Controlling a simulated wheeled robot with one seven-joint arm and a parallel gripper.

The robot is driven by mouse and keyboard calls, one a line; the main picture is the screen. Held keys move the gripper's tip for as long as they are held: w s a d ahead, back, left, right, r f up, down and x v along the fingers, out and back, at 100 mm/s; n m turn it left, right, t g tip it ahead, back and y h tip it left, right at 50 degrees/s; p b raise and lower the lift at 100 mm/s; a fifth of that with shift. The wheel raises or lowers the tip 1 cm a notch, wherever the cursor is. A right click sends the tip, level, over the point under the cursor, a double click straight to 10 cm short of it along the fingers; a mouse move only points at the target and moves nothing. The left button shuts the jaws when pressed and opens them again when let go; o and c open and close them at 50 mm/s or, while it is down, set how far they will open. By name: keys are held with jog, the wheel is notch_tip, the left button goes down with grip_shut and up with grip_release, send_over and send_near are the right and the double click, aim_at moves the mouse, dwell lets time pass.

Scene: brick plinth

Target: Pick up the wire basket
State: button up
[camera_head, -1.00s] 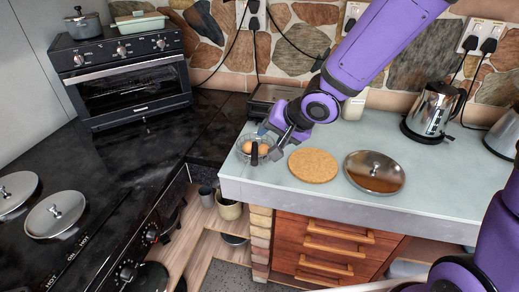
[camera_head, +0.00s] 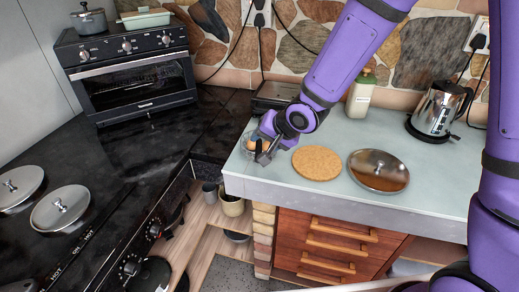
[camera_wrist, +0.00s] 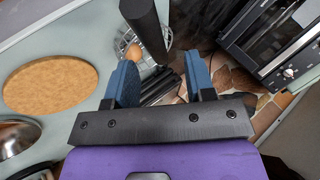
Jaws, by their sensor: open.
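The wire basket (camera_head: 248,141) stands near the left end of the pale counter, with at least one brown egg in it. My gripper (camera_head: 265,151) is at its right front side and partly hides it. In the wrist view the basket's wires (camera_wrist: 155,44) and an egg (camera_wrist: 133,52) show beyond my open blue fingers (camera_wrist: 162,78). A thick black bar (camera_wrist: 146,25), seemingly the basket's handle, lies just past the fingertips. Nothing shows clamped between the fingers. I cannot tell whether a finger touches the basket.
A round cork mat (camera_head: 316,163) and a metal lid (camera_head: 378,170) lie to the right of the basket. A bottle (camera_head: 361,96) and a kettle (camera_head: 437,110) stand farther back. A dark appliance (camera_head: 273,96) is behind the basket. The counter's front edge (camera_head: 300,194) is close.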

aim_at(260, 143)
jog(key=shift+x, duration=2.15)
jog(key=shift+d, duration=0.1)
jog(key=shift+c, duration=0.5)
grip_shut()
